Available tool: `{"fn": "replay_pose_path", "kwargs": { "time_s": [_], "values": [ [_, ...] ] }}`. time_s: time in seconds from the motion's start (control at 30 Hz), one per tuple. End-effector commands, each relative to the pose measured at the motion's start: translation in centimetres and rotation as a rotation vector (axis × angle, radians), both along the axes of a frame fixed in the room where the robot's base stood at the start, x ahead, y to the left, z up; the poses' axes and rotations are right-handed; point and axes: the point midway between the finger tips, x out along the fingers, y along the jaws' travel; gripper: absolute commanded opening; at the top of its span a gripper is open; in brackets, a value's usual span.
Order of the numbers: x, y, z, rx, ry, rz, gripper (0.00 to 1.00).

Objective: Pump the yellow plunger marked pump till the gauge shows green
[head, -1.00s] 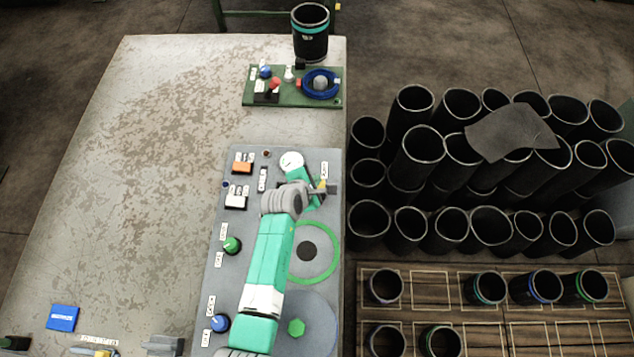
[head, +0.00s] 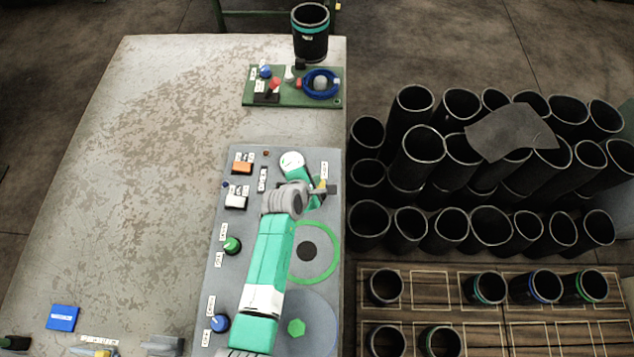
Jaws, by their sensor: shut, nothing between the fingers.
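The yellow plunger (head: 322,183) shows only as a small yellow patch at the right edge of the grey panel, beside a white label (head: 324,170). My gripper (head: 332,189) is at the plunger, seen from above, and mostly covers it. Its fingers are shut with nothing between them. I cannot tell whether they touch the plunger or how far down it is. I cannot make out a gauge face or its colour; my arm hides part of the panel.
The grey panel (head: 215,290) carries an orange switch (head: 242,167), a green knob (head: 232,245) and a blue knob (head: 220,322). A green board (head: 330,101) lies beyond it. Black sleeves (head: 410,224) crowd the right side. The table's left half (head: 120,200) is mostly clear.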

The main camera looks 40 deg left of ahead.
Motion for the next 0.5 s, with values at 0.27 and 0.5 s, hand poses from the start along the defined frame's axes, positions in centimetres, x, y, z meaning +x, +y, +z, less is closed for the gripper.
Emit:
{"fn": "replay_pose_path", "kwargs": {
  "time_s": [0.27,0.5],
  "values": [
    [0.02,-0.01,-0.86,0.0,-0.001,-0.001,0.0],
    [0.02,0.0,-0.81,0.0,0.0,0.0,0.0]
  ]
}}
